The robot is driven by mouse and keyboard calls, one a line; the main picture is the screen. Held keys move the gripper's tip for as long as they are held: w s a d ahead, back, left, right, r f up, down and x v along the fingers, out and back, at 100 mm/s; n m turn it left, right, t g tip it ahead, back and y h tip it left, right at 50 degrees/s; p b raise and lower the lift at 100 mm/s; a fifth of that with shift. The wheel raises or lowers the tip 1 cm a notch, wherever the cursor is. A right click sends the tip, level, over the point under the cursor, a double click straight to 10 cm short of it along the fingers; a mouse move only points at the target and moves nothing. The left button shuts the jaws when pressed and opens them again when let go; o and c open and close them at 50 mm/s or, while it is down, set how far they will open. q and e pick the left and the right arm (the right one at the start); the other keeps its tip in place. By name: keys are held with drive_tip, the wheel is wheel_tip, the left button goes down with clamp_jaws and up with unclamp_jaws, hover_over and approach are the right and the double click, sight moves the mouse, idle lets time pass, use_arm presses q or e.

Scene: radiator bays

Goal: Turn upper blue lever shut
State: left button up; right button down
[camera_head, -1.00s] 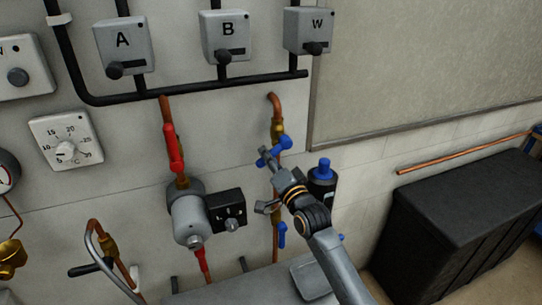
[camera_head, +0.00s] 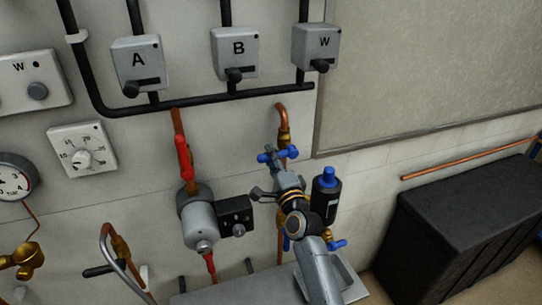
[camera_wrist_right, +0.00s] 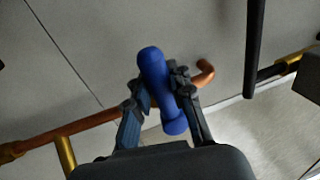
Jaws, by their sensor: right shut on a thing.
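The upper blue lever (camera_head: 290,152) sits on the copper pipe with a brass fitting below the W box in the head view. It lies nearly level there, across the pipe. My right gripper (camera_head: 272,156) is shut on it, with the arm coming up from below. In the right wrist view the blue lever (camera_wrist_right: 152,68) runs between the two dark fingers of my right gripper (camera_wrist_right: 157,88), and both ends of it show. A lower blue lever (camera_head: 287,242) is partly hidden behind my right arm. My left gripper is not in view.
A black cylinder with a blue cap (camera_head: 327,195) stands close to the right of my gripper. Left are a grey pump (camera_head: 199,222) with a black box and a red lever (camera_head: 184,158). A black chest (camera_head: 465,215) stands at the right.

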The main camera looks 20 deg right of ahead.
drive_tip(key=shift+f, duration=0.25)
drive_tip(key=c, duration=1.4)
unclamp_jaws()
drive_tip(key=shift+o, duration=1.2)
drive_tip(key=shift+s+r, duration=0.1)
drive_tip(key=shift+r, duration=0.1)
drive_tip(key=s+f, duration=0.2)
drive_tip(key=s, duration=1)
drive_tip(key=shift+d+f, duration=0.2)
drive_tip(key=shift+w+f, duration=0.1)
